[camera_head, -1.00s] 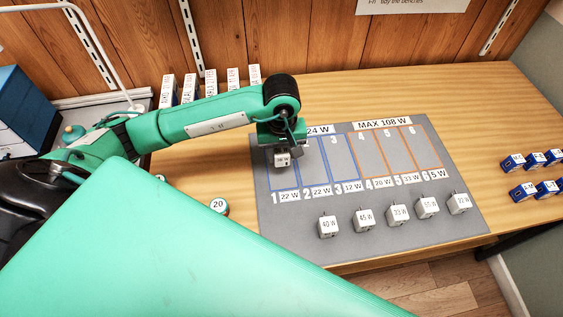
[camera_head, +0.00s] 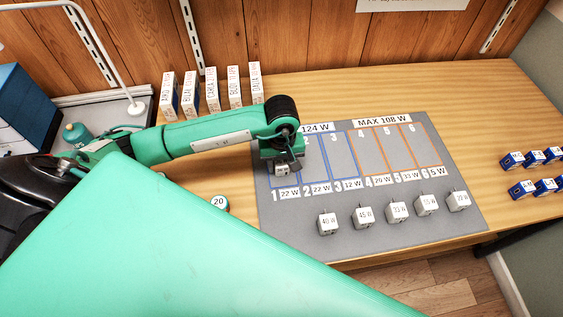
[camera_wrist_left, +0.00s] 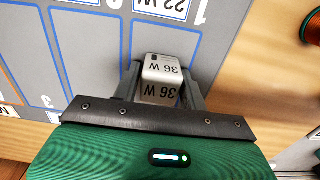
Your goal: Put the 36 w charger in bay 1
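My left gripper (camera_head: 282,164) is shut on the white 36 W charger (camera_head: 283,169), over the lower part of bay 1 (camera_head: 289,182). In the left wrist view the charger (camera_wrist_left: 160,80) sits between the two fingers, its 36 W label readable. The blue outline of bay 1 (camera_wrist_left: 165,42) surrounds it there on the grey mat. I cannot tell whether the charger's underside touches the mat. Bay 1 is the leftmost blue bay, with a 22 W label at its front edge. My right gripper is not in view.
Several other white chargers, such as the 40 W one (camera_head: 328,222), stand along the mat's front. Blue bays 2 and 3 and orange bays 4 to 6 (camera_head: 375,150) look empty. Upright boxes (camera_head: 212,95) stand behind my arm.

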